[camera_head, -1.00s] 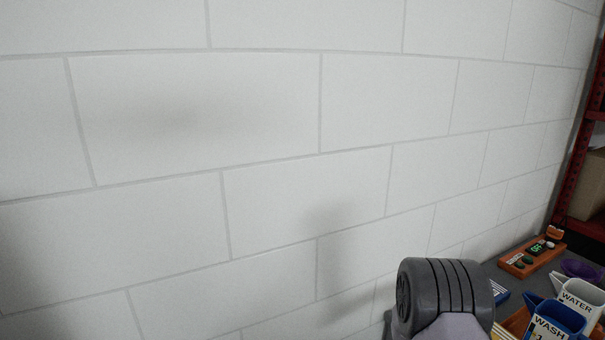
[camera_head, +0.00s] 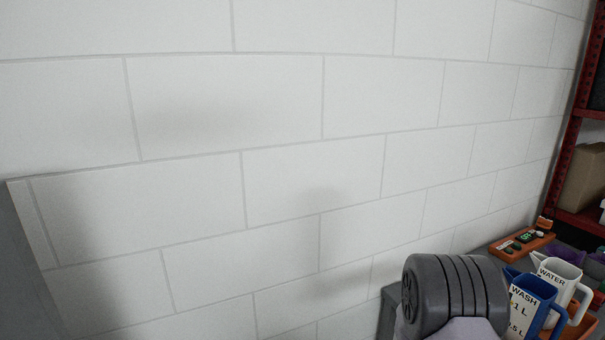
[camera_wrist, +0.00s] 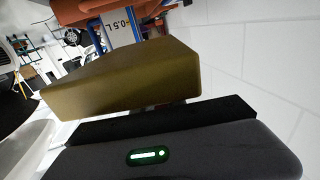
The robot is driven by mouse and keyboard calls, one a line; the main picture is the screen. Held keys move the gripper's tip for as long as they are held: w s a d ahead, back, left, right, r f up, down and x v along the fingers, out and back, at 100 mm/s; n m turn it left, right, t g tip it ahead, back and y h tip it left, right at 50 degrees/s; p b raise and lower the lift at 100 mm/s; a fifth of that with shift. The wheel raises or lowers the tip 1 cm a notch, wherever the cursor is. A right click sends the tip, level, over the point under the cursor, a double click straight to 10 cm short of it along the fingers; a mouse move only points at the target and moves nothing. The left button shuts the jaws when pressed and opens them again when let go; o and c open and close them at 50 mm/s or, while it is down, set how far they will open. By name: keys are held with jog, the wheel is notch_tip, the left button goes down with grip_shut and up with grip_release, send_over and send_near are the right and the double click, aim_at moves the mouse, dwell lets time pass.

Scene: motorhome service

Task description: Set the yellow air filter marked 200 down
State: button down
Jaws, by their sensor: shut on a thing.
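The yellow air filter (camera_wrist: 125,82) shows in the wrist view as a dull yellow, flat block, tilted across the picture. Its number cannot be seen from here. My gripper (camera_wrist: 165,122), with a dark body and a green light, is shut on it. The filter hides most of what lies behind it. Neither the filter nor my gripper's jaws show in the head view.
A blue WASH jug (camera_head: 530,300) and a white WATER jug (camera_head: 562,275) stand at the lower right, near an orange device (camera_head: 522,243). A red shelf rack (camera_head: 578,150) with a cardboard box (camera_head: 582,180) stands behind. A white block wall (camera_head: 300,180) fills the rest.

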jog(key=w+a+r+n+t+y, duration=0.1)
jog(key=a+r+n+t+y, duration=0.1)
jog(key=a+y, duration=0.3)
jog(key=w+a+r+n+t+y, duration=0.1)
jog(key=a+r+n+t+y, duration=0.2)
jog(key=a, duration=0.8)
jog(key=w+a+r+n+t+y+b, duration=0.1)
jog(key=a+r+n+t+y, duration=0.1)
jog(key=a+n+y, duration=0.4)
jog(key=a, duration=0.3)
jog(key=shift+r+t+y, duration=0.3)
jog(key=shift+y, duration=0.1)
jog(key=shift+w, duration=0.1)
